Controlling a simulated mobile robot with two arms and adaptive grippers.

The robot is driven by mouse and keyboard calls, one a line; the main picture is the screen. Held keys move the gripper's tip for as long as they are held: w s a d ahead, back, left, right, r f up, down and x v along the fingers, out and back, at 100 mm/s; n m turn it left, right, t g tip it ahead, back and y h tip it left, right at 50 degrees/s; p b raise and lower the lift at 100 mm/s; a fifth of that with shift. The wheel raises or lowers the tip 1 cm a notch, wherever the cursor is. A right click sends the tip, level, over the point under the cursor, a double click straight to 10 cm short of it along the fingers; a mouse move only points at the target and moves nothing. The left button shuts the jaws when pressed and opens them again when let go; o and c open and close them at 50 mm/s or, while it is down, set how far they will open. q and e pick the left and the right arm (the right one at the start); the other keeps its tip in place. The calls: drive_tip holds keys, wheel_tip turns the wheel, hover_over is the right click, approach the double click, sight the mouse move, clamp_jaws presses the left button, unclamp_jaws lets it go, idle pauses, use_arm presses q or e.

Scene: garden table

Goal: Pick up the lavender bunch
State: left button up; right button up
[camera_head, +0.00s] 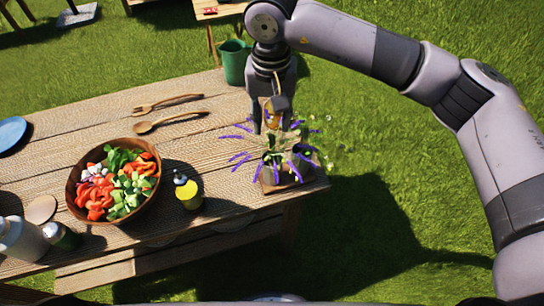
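The lavender bunch (298,167) has purple flower spikes and green stems that spread outward. My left gripper is not in view.
On the wooden table (75,122) are a salad bowl (151,198), a yellow bottle (190,196), a wooden spoon (170,121) and fork (165,104), a blue plate (11,134) and grey containers (22,238). A green bucket (233,65) stands behind. Grass lies right of the table.

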sight(272, 135)
drive_tip(key=f+p, duration=0.1)
drive_tip(key=f, duration=0.2)
drive_tip(key=f+p, duration=0.1)
drive_tip(key=f, duration=0.1)
drive_tip(key=shift+s+d+f+p, duration=0.1)
drive_tip(key=shift+s+f+p, duration=0.05)
drive_tip(key=shift+s+p, duration=0.2)
drive_tip(key=shift+w+f, duration=0.1)
drive_tip(key=shift+f, duration=0.1)
drive_tip(key=shift+c, duration=0.5)
clamp_jaws()
